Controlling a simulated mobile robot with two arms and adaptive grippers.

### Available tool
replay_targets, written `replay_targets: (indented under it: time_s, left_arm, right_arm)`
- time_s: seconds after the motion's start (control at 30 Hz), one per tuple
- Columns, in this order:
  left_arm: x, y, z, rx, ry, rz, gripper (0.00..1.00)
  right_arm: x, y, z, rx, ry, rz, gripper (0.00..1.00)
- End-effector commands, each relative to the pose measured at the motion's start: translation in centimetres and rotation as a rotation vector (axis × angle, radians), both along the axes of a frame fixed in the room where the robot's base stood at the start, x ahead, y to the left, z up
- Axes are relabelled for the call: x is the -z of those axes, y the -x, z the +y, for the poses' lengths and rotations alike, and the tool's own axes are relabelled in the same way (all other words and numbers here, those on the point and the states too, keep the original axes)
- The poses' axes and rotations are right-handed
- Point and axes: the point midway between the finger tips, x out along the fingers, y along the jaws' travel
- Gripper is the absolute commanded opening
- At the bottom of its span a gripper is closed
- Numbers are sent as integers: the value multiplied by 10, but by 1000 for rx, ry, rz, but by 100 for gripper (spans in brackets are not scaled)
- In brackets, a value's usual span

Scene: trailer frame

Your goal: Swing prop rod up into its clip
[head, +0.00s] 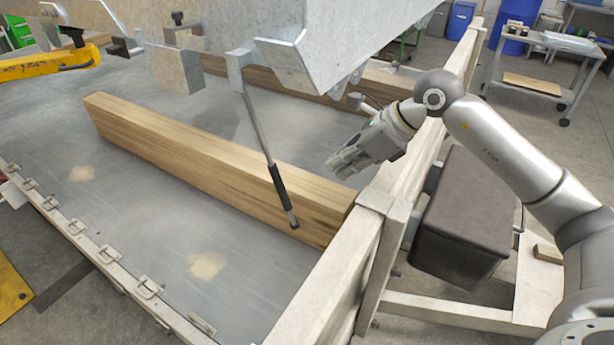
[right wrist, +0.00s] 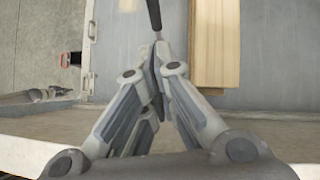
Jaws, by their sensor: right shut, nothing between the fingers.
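The prop rod (head: 258,135) is a thin grey rod with a black grip (head: 279,187) near its lower end. It hangs tilted from a bracket under the raised metal body, in front of the wooden beam. My right gripper (head: 340,166) is shut and empty, to the right of the rod and apart from it in the head view. In the right wrist view, the rod's black grip (right wrist: 154,12) shows at the top, just beyond the closed fingertips (right wrist: 160,52); whether they touch is unclear. I cannot tell which part is the clip. My left gripper is out of view.
A wooden beam (head: 190,145) lies across the grey deck (head: 130,215). A pale side rail (head: 330,285) and post edge the deck at right, with a dark box (head: 465,215) outside it. The raised metal body (head: 340,40) hangs overhead.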

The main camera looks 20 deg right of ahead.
Motion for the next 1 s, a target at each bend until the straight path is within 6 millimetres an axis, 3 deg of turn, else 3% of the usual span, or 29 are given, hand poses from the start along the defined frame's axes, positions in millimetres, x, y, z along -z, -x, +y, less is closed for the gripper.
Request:
replay_targets:
  time_s: [0.47, 0.7, 1.0]
  left_arm:
    - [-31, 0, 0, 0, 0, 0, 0]
    - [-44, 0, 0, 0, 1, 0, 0]
    - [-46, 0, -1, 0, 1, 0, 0]
  right_arm:
    - [72, -36, 47, -1, -10, 7, 0]
    - [80, -56, 67, 0, -9, 1, 0]
    - [86, -61, 74, 0, -6, 1, 0]
